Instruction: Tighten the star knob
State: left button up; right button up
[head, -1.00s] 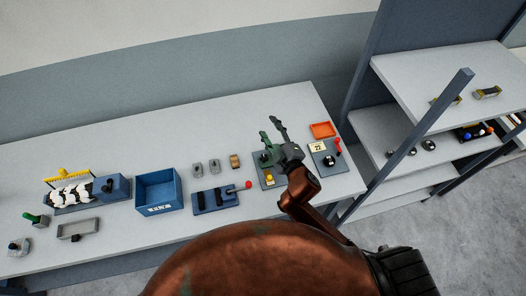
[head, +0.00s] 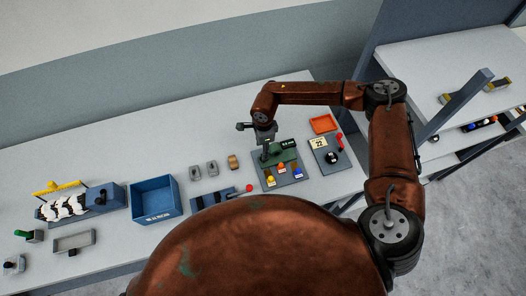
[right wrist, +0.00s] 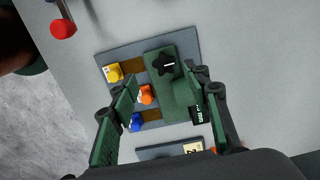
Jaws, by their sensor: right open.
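The black star knob (right wrist: 164,63) sits on a green block (right wrist: 172,88) on a grey base plate; it has a white mark on top. In the head view the green block (head: 284,153) carries a small dark display, and my right gripper partly covers the knob's area. My right gripper (right wrist: 157,84) is open and empty, its green-padded fingers pointing down at the block. The knob appears beyond the fingertips, between them and toward the top of the picture; I see no contact. My left gripper is not in view.
Yellow (right wrist: 113,72), orange (right wrist: 147,94) and blue (right wrist: 137,122) knobs stand beside the block. A red-handled panel (head: 331,154) and an orange tray (head: 323,124) lie to the right. A blue bin (head: 155,199) stands to the left. Bare table lies behind the fixture.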

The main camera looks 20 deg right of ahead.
jog(key=shift+w+d+f, duration=0.2)
jog(key=shift+d, duration=0.25)
notch_tip(320, 180, down, 6)
jog(key=shift+r+p, duration=0.1)
jog(key=shift+p, duration=0.7)
jog(key=shift+f, duration=0.75)
jog(key=shift+c, duration=0.6)
jog(key=c, duration=1)
jog(key=shift+c, duration=0.2)
